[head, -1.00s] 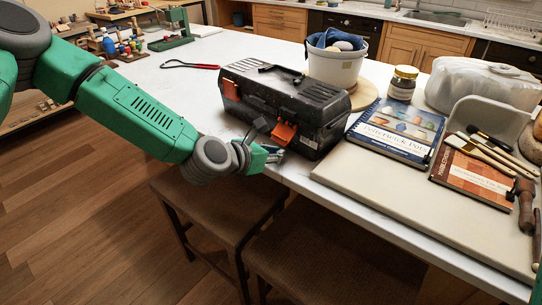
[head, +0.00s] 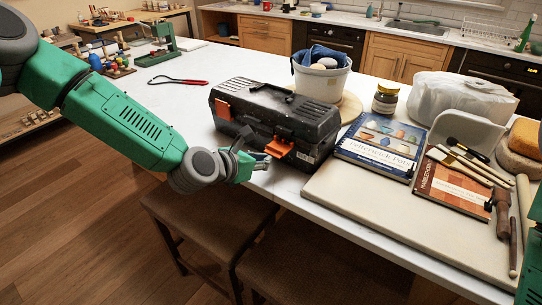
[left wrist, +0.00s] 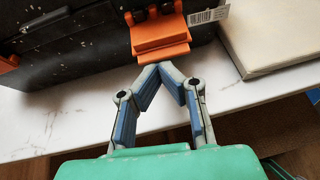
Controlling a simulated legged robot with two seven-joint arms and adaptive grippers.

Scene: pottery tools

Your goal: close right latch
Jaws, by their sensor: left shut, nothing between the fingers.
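A black toolbox (head: 262,122) stands on the white table with its lid down. Its right latch (head: 279,148) is orange and its flap juts outward from the front. The left latch (head: 223,109) is also orange. In the left wrist view the right latch (left wrist: 160,38) is at the top middle, with part of the left latch (left wrist: 8,62) at the left edge. My left gripper (head: 264,161) is at the front of the box, just below the right latch. In the left wrist view its fingertips (left wrist: 160,68) meet, empty, close to the flap's lower edge; contact is unclear. My right gripper is out of view.
Behind the box stands a white bucket (head: 320,80) with a blue cloth. To the right are a blue book (head: 380,142), an orange book (head: 452,184) and brushes on a pale board (head: 360,205). Stools (head: 205,215) stand below the table's front edge.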

